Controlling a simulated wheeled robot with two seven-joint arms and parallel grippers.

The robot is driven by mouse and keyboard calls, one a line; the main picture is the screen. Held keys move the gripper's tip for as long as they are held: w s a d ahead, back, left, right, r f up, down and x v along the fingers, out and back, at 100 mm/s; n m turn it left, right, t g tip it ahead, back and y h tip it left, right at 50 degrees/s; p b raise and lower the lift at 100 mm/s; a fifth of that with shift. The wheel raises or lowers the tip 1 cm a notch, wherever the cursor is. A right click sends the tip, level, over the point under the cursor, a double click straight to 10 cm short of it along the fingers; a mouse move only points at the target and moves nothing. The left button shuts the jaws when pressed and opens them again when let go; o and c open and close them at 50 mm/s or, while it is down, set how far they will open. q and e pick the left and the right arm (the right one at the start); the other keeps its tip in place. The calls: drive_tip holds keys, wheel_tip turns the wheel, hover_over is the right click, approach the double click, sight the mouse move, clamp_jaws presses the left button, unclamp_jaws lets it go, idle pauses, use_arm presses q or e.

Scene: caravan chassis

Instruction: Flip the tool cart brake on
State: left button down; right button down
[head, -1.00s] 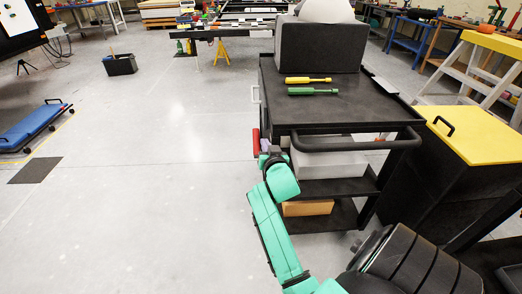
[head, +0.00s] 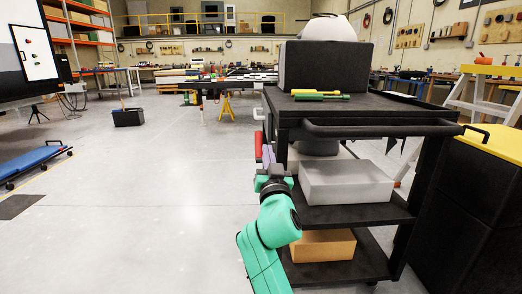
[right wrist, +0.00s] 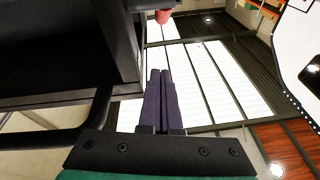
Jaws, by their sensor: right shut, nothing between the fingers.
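The black tool cart (head: 370,118) stands right of centre in the head view, with a top tray, lower shelves and a front push bar. A red lever (head: 258,144) sits at the cart's left side and looks roughly upright. Its red end (right wrist: 163,16) also shows at the top of the right wrist view, beyond my fingertips. My right gripper (head: 267,154) is beside the cart's left side, close to the lever. My left gripper is out of view.
The cart carries a dark box (head: 325,65), screwdrivers (head: 320,96), a grey box (head: 345,182) and an orange box (head: 322,245). A yellow-topped black cabinet (head: 470,180) stands close on the right. Floor to the left is open, with a blue creeper (head: 30,160).

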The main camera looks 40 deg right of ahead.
sight(261, 147)
drive_tip(key=shift+w, duration=0.1)
